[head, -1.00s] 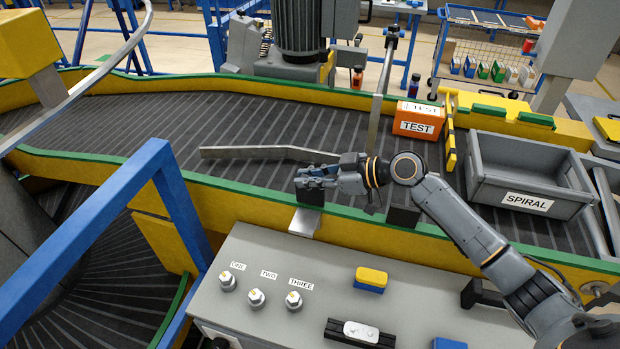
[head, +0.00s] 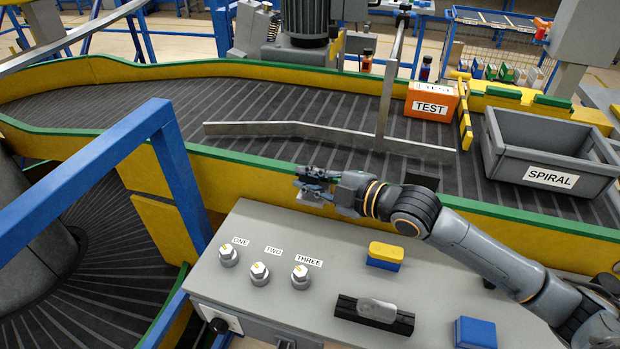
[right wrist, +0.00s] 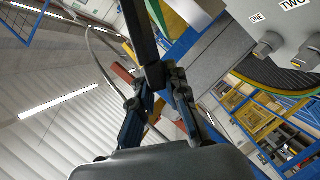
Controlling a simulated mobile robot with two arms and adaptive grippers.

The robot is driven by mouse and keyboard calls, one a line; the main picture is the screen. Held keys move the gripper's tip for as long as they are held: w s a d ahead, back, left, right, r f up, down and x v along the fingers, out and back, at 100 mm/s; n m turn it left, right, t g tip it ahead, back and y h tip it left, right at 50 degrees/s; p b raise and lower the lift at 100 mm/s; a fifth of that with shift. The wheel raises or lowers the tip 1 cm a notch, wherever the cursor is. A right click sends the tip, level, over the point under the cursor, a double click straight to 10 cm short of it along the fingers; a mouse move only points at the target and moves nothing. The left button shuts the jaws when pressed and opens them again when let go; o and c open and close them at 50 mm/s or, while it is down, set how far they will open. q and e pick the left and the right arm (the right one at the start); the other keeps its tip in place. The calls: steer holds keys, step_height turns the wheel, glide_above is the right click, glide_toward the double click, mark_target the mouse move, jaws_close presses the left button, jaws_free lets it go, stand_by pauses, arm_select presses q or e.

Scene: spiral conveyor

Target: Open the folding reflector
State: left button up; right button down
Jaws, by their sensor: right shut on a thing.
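My right gripper (head: 312,180) is at the conveyor's near green edge, behind the grey control panel. It is shut on a small dark part, which I take to be the folding reflector (head: 314,171), above a pale metal bracket (head: 310,197). The fingers hide much of it, so I cannot tell its exact fold angle. In the right wrist view a flat black piece (right wrist: 140,32) runs up from between the closed fingertips (right wrist: 156,76). My left gripper is not in view.
A grey control panel (head: 262,225) with labelled knobs lies in front. A blue frame (head: 160,150) stands at left. Behind, the conveyor (head: 270,100) carries a metal bar (head: 260,128), an orange TEST box (head: 430,103) and a grey SPIRAL crate (head: 545,150).

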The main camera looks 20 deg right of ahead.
steer(key=shift+s+a+f+n+t+b, duration=0.2)
steer(key=shift+s+f+n+b, duration=0.15)
steer(key=shift+f, duration=0.55)
steer(key=shift+s+a+f+n+t+b, duration=0.2)
steer(key=shift+s+f+n+b, duration=0.15)
steer(key=shift+f, duration=0.6)
steer(key=shift+s+a+f+n+t+b, duration=0.2)
steer(key=shift+f+n+b, duration=0.15)
steer(key=shift+f, duration=0.65)
steer(key=c, duration=1.3)
jaws_free()
steer(key=shift+w+d, duration=0.1)
steer(key=shift+w, duration=0.1)
steer(key=shift+r, duration=0.2)
steer(key=v, duration=1.2)
steer(key=shift+f, duration=0.1)
